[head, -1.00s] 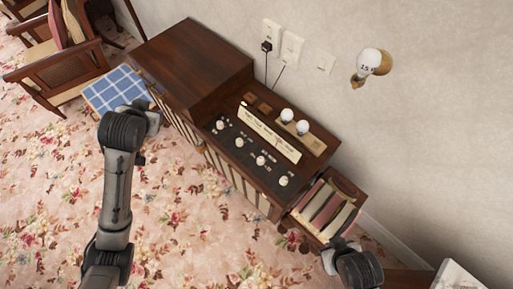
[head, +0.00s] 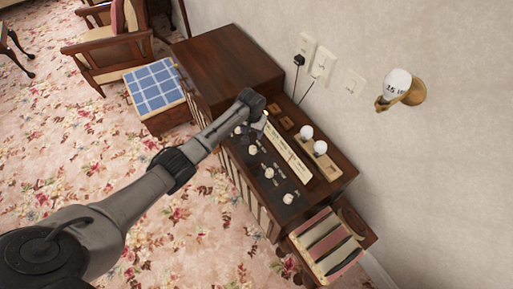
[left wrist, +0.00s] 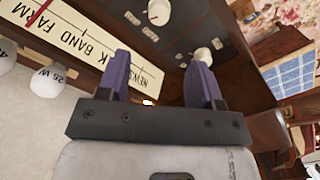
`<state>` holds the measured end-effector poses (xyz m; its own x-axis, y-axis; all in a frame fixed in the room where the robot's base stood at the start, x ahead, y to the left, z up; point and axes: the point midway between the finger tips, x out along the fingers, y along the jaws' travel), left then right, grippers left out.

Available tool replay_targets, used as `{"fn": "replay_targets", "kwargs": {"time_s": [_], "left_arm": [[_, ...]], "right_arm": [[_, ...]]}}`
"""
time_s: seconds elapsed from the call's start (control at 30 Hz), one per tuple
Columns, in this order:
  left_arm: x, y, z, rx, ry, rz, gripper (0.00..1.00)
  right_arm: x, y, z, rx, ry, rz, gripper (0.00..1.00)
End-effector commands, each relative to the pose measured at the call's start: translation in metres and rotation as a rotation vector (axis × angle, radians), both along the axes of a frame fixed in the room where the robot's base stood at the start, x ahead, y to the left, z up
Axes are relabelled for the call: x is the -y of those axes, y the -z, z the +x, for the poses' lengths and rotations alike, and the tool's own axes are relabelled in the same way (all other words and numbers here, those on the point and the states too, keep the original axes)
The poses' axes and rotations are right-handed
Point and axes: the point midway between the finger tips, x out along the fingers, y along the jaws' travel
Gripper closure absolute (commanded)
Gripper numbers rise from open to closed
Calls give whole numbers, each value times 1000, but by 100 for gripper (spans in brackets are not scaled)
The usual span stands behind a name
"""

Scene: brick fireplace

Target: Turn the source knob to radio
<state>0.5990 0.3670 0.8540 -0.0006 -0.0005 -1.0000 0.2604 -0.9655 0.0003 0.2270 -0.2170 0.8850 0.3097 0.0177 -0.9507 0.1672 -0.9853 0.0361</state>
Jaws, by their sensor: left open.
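The wooden radio console (head: 225,60) stands against the wall. Its dark panel carries a row of cream knobs, among them one at the middle (head: 253,150) and one at the near end (head: 288,198); their labels are too small to read, so I cannot tell which is the source knob. My left gripper (left wrist: 160,82) is open and empty, over the panel's far end beside the dial strip (head: 287,147). In the left wrist view a cream knob (left wrist: 202,54) shows beyond the right finger, and another (left wrist: 158,12) at the top. My right gripper is out of view.
Two bulbs (head: 306,132) stand beside the dial strip, close to the wall. A bulb in a wooden holder (head: 405,90) sticks out from the wall. A rack of books (head: 327,243) stands at the near end, and a blue-checked stool (head: 156,88) at the far end.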

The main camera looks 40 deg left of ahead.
Motion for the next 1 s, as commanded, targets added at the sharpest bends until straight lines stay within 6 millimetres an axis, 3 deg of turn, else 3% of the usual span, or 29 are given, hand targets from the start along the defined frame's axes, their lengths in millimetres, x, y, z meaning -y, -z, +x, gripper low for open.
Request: {"fn": "replay_targets", "kwargs": {"time_s": [0.3,0.5,0.73,1.0], "left_arm": [[0,64,-1,-2,1,1,40],[1,95,0,-1,3,1,40],[0,115,0,1,3,1,40],[0,121,0,1,4,1,40]], "right_arm": [[-1,23,0,-1,2,3,100],[-2,35,0,-3,5,5,100],[-2,44,-1,-4,4,6,100],[-1,46,-1,-5,4,5,100]]}}
